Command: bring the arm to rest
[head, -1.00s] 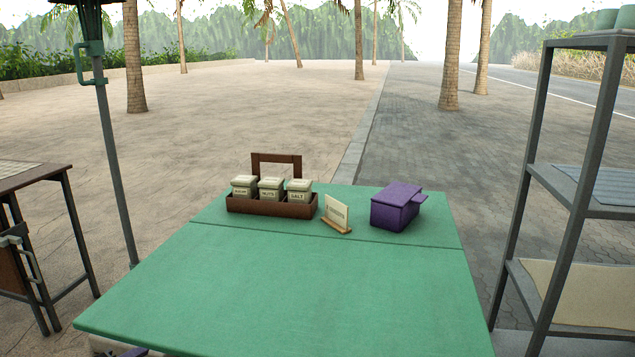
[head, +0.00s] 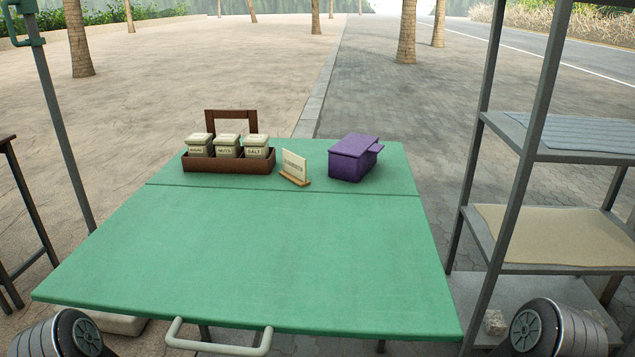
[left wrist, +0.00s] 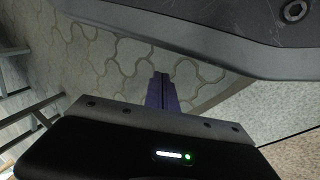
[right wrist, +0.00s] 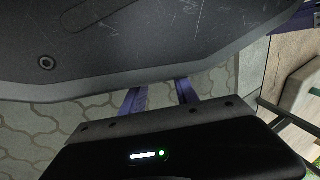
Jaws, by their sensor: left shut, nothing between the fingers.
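My left gripper (left wrist: 161,92) shows in the left wrist view with its purple fingers together, shut and empty, above patterned paving. My right gripper (right wrist: 161,97) shows in the right wrist view with its two purple fingers apart, open and with nothing seen between them. Neither gripper shows in the head view; only rounded parts of my arms show in its two lower corners. Both wrist views are partly blocked by dark grey parts of my own body.
A green table (head: 250,255) with a front handle (head: 218,349) stands ahead. On its far part are a wooden caddy (head: 228,163) of labelled jars, a small card (head: 294,166) and a purple box (head: 352,160). A metal shelf (head: 545,150) stands right. The near tabletop is clear.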

